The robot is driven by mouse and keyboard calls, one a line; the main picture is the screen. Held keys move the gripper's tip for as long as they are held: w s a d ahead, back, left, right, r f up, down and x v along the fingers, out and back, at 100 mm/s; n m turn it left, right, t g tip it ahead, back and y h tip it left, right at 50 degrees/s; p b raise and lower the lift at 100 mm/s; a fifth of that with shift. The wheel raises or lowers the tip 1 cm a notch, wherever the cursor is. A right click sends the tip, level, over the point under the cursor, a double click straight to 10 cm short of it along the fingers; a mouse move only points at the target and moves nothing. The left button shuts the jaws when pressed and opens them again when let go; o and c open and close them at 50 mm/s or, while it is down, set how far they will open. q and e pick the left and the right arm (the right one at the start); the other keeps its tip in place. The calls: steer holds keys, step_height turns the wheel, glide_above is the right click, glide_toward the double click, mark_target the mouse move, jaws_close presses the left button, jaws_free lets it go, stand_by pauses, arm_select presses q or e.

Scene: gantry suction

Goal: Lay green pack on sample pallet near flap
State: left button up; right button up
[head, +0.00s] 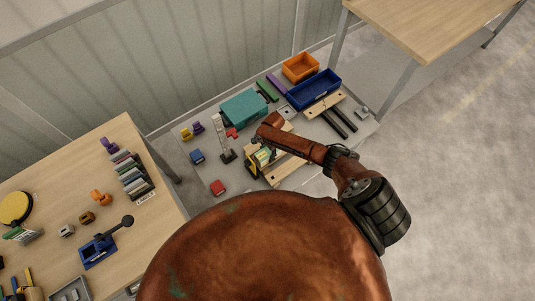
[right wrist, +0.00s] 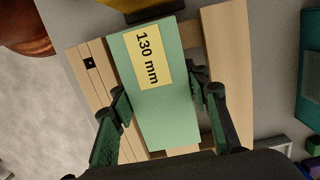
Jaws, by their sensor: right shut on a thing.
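The green pack (right wrist: 153,110) with a yellow "130 mm" label lies between the fingers of my right gripper (right wrist: 160,110) in the right wrist view. The gripper is shut on its sides. Behind it is the wooden slatted sample pallet (right wrist: 228,70); I cannot tell whether the pack touches it. In the head view, the pallet (head: 284,171) is partly covered by my right arm, and the pack (head: 264,154) shows only in part. A yellow and black piece (head: 252,166) stands at the pallet's left end; I cannot tell if it is the flap. My left gripper is not in view.
Behind the pallet are a teal box (head: 244,107), a blue tray (head: 314,90) and an orange bin (head: 300,67). A slim post (head: 219,135) and a red block (head: 218,187) stand to the left. A wooden table (head: 145,215) is at the left.

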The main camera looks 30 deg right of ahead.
steer(key=shift+f+b, duration=0.55)
steer(key=shift+f, duration=0.4)
steer(key=o, duration=1.5)
steer(key=r, duration=0.4)
steer(key=d+r, duration=0.1)
steer(key=r, duration=0.7)
steer(key=shift+d, duration=0.25)
steer(key=shift+w+f, duration=0.1)
